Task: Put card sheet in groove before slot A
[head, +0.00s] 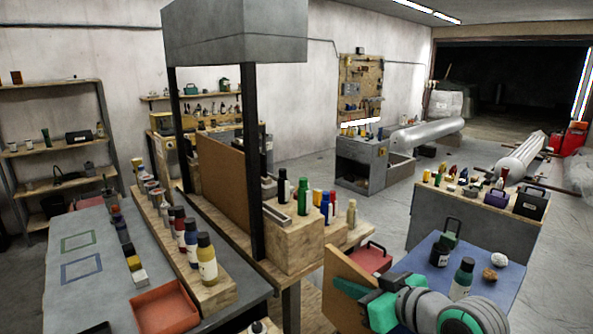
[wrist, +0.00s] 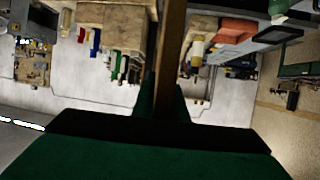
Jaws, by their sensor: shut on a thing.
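My gripper (head: 362,297), with teal fingers, is at the lower right of the head view, shut on a tan card sheet (head: 348,268). The sheet is tilted and held in the air. In the wrist view the sheet (wrist: 171,50) shows edge-on, as a brown strip rising from between the fingers (wrist: 165,100). A wooden block (head: 300,240) with a pale metal channel (head: 279,218) on top stands left of my gripper, well apart from the sheet. Another brown board (head: 224,180) stands upright between dark posts. I cannot read any slot letter or tell which groove is slot A.
A dark post (head: 253,130) and grey overhead box (head: 235,32) stand over the block. Bottles (head: 303,196) crowd the block's right end. An orange tray (head: 166,308) is at lower left.

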